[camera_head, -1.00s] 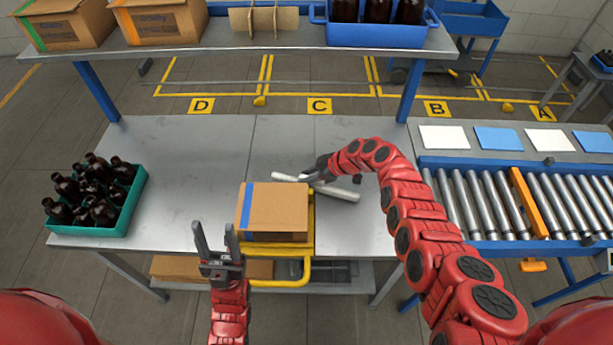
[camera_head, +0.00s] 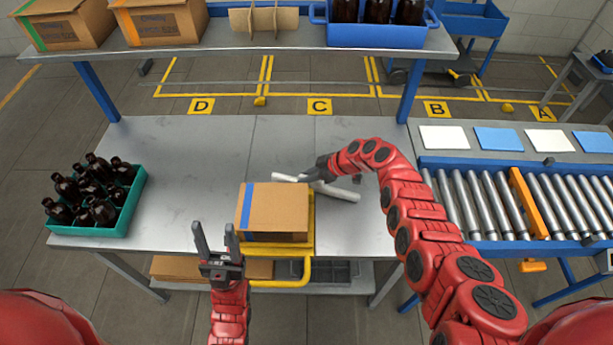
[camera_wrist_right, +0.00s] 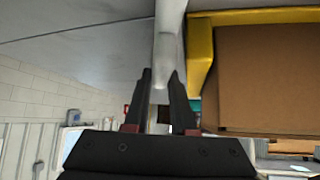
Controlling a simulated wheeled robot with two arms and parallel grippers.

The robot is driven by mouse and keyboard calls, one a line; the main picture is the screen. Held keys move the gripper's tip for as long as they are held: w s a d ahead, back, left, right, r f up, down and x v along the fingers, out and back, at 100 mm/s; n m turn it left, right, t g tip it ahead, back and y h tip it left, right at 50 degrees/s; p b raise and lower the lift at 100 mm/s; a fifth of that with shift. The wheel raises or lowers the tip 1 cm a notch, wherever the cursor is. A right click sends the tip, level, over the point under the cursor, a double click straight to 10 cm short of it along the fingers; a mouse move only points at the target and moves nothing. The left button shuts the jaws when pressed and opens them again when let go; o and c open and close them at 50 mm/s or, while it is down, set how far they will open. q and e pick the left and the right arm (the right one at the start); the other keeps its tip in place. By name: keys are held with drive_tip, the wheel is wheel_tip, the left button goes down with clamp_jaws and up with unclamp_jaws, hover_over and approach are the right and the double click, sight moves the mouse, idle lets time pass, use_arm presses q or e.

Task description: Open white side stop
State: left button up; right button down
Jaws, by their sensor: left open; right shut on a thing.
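The white side stop (camera_head: 338,190) is a pale bar lying across the table just behind the cardboard box (camera_head: 278,208). My right gripper (camera_head: 308,177) is shut on the white side stop near its left part and hides some of it. In the right wrist view the white side stop (camera_wrist_right: 168,45) runs up between the two dark fingers (camera_wrist_right: 160,95), beside the yellow frame (camera_wrist_right: 200,55) and the box. My left gripper (camera_head: 217,245) is open and empty, pointing up in front of the table, left of the box.
A teal crate (camera_head: 128,217) of amber bottles stands at the table's left. The yellow frame (camera_head: 309,225) holds the box near the front edge. A roller conveyor (camera_head: 490,205) is on the right. A shelf (camera_head: 200,48) spans the back. The table's left middle (camera_head: 190,165) is clear.

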idle(0.9)
drive_tip(key=n+b, duration=0.1)
drive_tip(key=b, duration=1)
drive_tip(key=shift+w+a, duration=0.1)
drive_tip(key=shift+r+g+b, duration=0.1)
drive_tip(key=shift+g+b, duration=0.2)
drive_tip(key=shift+b, duration=0.1)
drive_tip(key=shift+r, duration=0.1)
drive_tip(key=c, duration=1)
unclamp_jaws()
drive_tip(key=shift+s, duration=0.2)
drive_tip(key=shift+d, duration=0.2)
